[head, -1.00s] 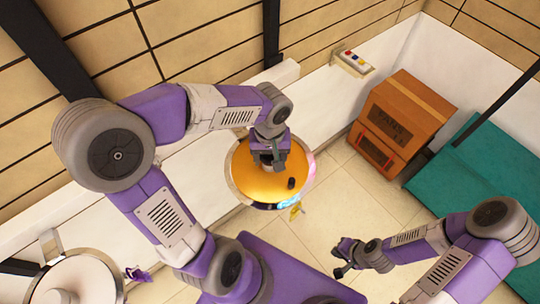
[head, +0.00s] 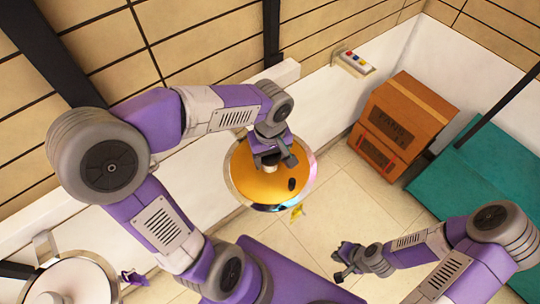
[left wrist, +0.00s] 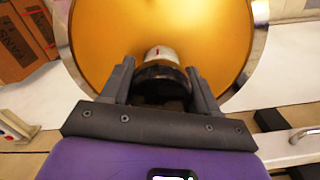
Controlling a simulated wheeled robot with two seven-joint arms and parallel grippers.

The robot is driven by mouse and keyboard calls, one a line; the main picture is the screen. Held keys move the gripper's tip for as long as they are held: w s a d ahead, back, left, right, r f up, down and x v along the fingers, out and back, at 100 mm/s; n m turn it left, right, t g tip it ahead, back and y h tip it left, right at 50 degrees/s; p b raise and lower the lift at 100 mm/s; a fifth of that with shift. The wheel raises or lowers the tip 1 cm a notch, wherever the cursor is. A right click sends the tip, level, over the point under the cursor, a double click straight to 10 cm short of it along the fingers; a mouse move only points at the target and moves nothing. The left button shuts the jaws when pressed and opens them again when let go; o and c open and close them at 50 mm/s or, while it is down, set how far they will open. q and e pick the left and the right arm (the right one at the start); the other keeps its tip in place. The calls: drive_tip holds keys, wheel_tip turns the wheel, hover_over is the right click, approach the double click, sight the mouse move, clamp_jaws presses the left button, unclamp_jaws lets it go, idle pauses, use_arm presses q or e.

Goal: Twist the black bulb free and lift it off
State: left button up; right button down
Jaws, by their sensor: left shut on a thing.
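The black bulb (left wrist: 160,79) sits between the two fingers of my left gripper (left wrist: 160,88) in the left wrist view. A white base with a red mark (left wrist: 161,54) shows just beyond the bulb, against the round orange disc (left wrist: 105,35). I cannot tell whether the bulb is still joined at the base. In the head view my left gripper (head: 274,160) is shut over the disc (head: 252,188) and hides the bulb. My right gripper (head: 342,264) is empty, its fingers apart, over the floor at lower right.
A small dark piece (head: 292,184) is on the disc near its lower right edge. An orange-brown box (head: 405,110) and a teal panel (head: 490,175) are at right. A small panel with coloured buttons (head: 353,62) is on the white ledge.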

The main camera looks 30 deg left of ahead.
use_arm(q)
drive_tip(key=shift+r, duration=0.25)
drive_tip(key=shift+r+p, duration=1.3)
drive_tip(key=shift+r, duration=0.2)
drive_tip(key=shift+r+p, duration=1.6)
drive_tip(key=shift+r, duration=0.45)
